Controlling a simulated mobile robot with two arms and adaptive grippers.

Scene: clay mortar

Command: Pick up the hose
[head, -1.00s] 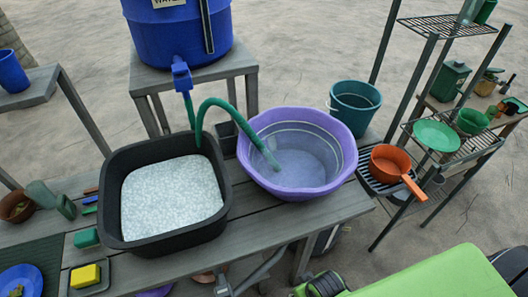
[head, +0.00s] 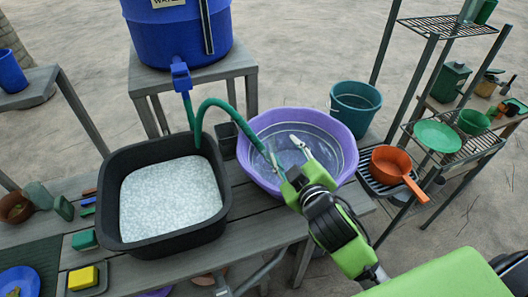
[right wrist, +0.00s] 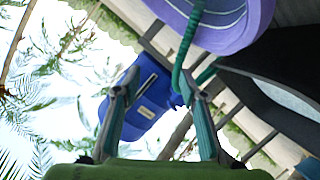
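The green hose (head: 215,102) runs from the tap of the blue water barrel (head: 168,38), arches over, and drops into the purple basin (head: 345,130). It also shows in the right wrist view (right wrist: 181,62), between the fingertips in the picture, nearer the right finger. My right gripper (head: 285,147) is over the basin, open, with its fingers apart and pointing away from me. One fingertip looks close to the hose's lower end; I cannot tell if they touch. The right wrist view shows both fingers (right wrist: 160,97) spread. My left gripper is not in view.
A black tub (head: 118,190) of white material stands left of the basin on the grey table (head: 250,225). A teal bucket (head: 355,102) is behind the basin. An orange pan (head: 390,165) sits on a rack at the right. A yellow sponge (head: 84,277) lies front left.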

